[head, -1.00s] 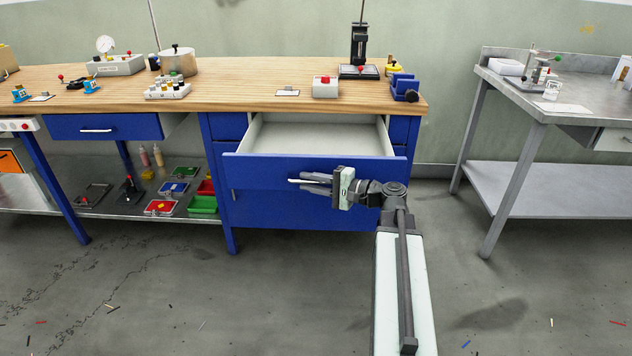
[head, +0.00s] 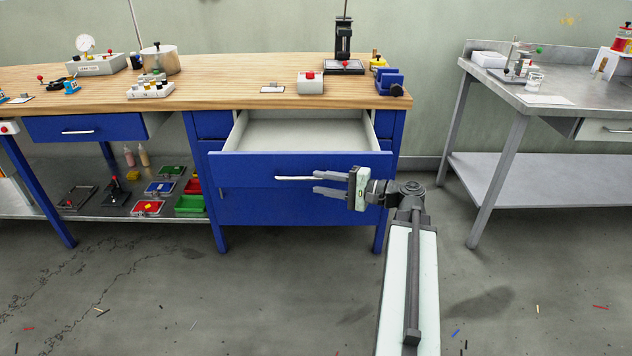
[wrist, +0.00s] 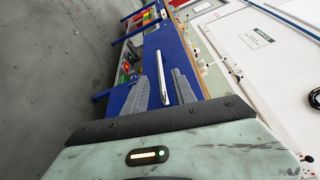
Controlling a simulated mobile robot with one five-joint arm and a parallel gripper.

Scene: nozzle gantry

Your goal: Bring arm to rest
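My gripper (head: 316,182) is in front of the open blue drawer (head: 235,168) of the workbench. In the wrist view my gripper (wrist: 159,82) is open, and the handle (wrist: 172,62) shows beyond and between the fingertips. The drawer is pulled out and its light interior looks empty. My arm reaches up from the lower right of the head view.
The wooden bench top (head: 210,97) carries a pot (head: 160,60), a red-button box (head: 311,83) and a black stand (head: 344,45). A metal table (head: 500,82) stands at the right. Open floor lies in front, with small scraps scattered on it.

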